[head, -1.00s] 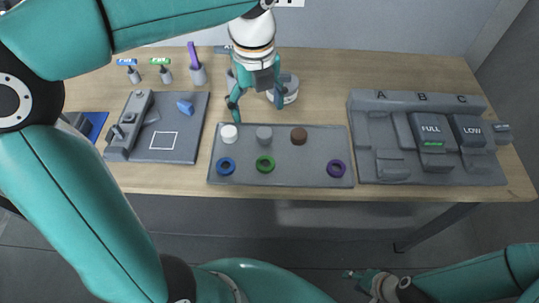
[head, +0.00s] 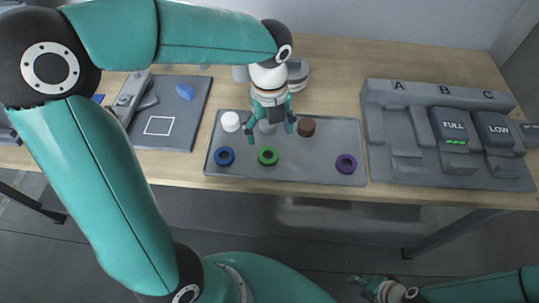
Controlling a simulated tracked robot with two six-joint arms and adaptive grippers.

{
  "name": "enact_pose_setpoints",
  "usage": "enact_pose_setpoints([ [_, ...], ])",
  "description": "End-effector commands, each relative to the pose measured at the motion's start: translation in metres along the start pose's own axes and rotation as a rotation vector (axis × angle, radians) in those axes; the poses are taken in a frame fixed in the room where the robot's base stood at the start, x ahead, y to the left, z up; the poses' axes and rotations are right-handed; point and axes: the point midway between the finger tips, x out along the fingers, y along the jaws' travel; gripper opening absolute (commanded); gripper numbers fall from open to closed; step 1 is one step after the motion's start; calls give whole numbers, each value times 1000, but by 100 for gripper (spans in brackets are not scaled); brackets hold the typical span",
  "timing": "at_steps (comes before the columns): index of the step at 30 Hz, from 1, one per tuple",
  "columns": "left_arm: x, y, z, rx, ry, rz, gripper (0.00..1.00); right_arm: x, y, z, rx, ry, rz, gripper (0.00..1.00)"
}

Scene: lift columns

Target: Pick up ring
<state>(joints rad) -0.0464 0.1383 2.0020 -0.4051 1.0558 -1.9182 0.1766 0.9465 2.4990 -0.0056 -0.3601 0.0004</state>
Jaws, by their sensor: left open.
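Three rings lie flat on the front part of a grey tray (head: 310,172): a blue ring (head: 224,156) at the left, a green ring (head: 268,156) in the middle, and a purple ring (head: 346,164) at the right. My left gripper (head: 270,134) is open and points down over the tray, behind the green ring, with its fingers apart around the grey peg (head: 267,127). I cannot tell its height above the tray. My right gripper (head: 362,286) is low at the bottom right, away from the table; its jaws are too small to read.
A white peg (head: 230,121) and a brown peg (head: 306,126) stand at the tray's back. A fixture labelled A, B, C (head: 400,140) holds FULL and LOW blocks at the right. A grey board (head: 180,112) with a blue piece (head: 185,91) is at the left. White round containers stand behind my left gripper.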

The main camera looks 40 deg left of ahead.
Motion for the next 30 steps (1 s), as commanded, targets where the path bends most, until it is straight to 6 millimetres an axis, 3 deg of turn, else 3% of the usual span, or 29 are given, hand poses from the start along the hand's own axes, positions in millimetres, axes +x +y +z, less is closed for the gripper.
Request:
enact_pose_setpoints([
  [3,16,1,0,-2,2,2,79,1,0,0,0,0,0,40],
  [11,32,3,0,-1,2,3,79,0,0,0,0,0,0,40],
  [19,68,6,-2,-1,3,2,79,0,0,0,0,0,0,40],
  [28,74,5,-1,-2,1,-2,79,0,0,0,0,0,0,40],
  [30,73,5,-1,-2,1,-2,69,0,0,0,0,0,0,40],
])
